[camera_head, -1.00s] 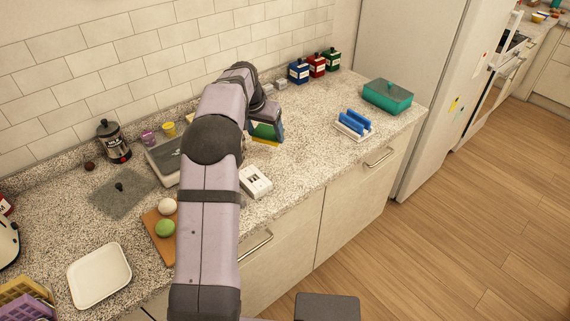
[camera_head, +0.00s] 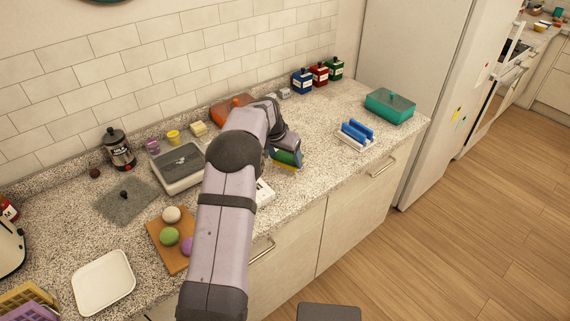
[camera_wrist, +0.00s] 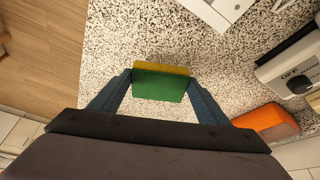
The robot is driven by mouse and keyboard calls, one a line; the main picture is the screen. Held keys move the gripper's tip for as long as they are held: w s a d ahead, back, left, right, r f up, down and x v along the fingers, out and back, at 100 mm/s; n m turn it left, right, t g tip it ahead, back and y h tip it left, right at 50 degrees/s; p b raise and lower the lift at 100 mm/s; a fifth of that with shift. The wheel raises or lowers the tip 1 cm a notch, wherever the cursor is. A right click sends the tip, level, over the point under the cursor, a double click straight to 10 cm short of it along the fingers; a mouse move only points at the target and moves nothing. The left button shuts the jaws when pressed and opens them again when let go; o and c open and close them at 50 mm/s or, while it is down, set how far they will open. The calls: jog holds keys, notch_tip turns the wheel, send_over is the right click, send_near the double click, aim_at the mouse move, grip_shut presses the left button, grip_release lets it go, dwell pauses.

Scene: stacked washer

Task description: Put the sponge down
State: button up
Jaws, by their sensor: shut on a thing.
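My gripper (camera_wrist: 161,88) is shut on the sponge, with one finger on each side of it. The sponge (camera_wrist: 160,82) is a block with a green face and a yellow layer along its far edge in the wrist view. In the head view the sponge (camera_head: 286,158) hangs below my gripper over the right-hand stretch of the speckled counter (camera_head: 325,125). My arm hides part of it there. I cannot tell whether its lower edge touches the counter.
A white rack with blue parts (camera_head: 356,133) and a teal lidded box (camera_head: 390,105) stand to the right. Several bottles (camera_head: 319,74) line the back. An orange object (camera_head: 231,106) lies behind my arm. Counter between the sponge and the rack is clear.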

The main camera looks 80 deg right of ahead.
aim_at(283, 162)
jog(key=shift+f+p, duration=0.7)
jog(key=shift+f, duration=1.2)
jog(key=shift+f, duration=0.2)
jog(key=o, duration=0.9)
jog(key=shift+r, duration=0.15)
jog(key=shift+r, duration=0.15)
jog(key=b+v, duration=0.3)
jog(key=v, duration=0.8)
jog(key=shift+a+r+b, duration=0.25)
jog(key=shift+r+b, duration=0.1)
jog(key=shift+b, duration=0.05)
